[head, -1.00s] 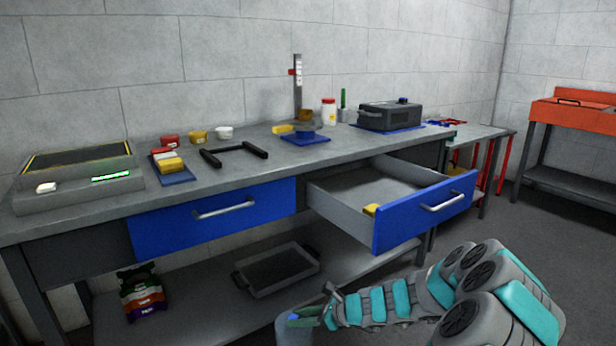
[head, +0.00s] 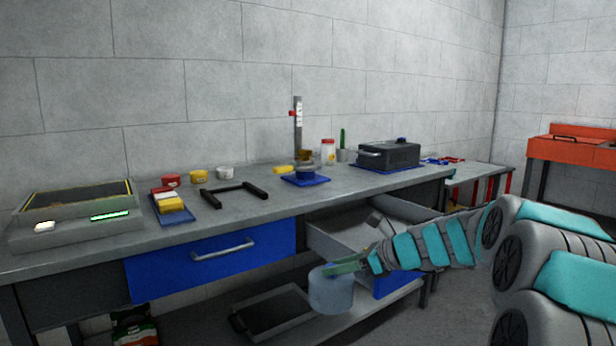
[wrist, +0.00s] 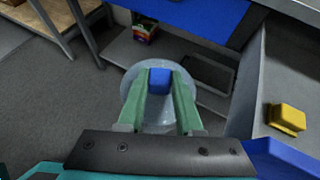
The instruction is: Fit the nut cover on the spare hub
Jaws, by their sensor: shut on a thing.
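My gripper (head: 348,265) is shut on the blue knob (wrist: 160,80) of a translucent, pale blue round cover (head: 330,294), which I take for the nut cover. The cover hangs below the fingers, in front of the bench and beside the open drawer, clear of the benchtop. In the wrist view the cover's rim (wrist: 132,82) shows around the fingertips. On the bench a small blue round piece (head: 306,173) stands on a blue mat (head: 292,181), with a brass-coloured part (head: 305,156) above it. I cannot tell whether this is the spare hub.
The right drawer (head: 325,242) stands open behind my arm; a yellow block (wrist: 287,117) lies in it. A black U-shaped frame (head: 235,190), coloured blocks (head: 170,204) and a grey case (head: 388,154) occupy the benchtop. A grey tray (head: 270,312) sits on the lower shelf.

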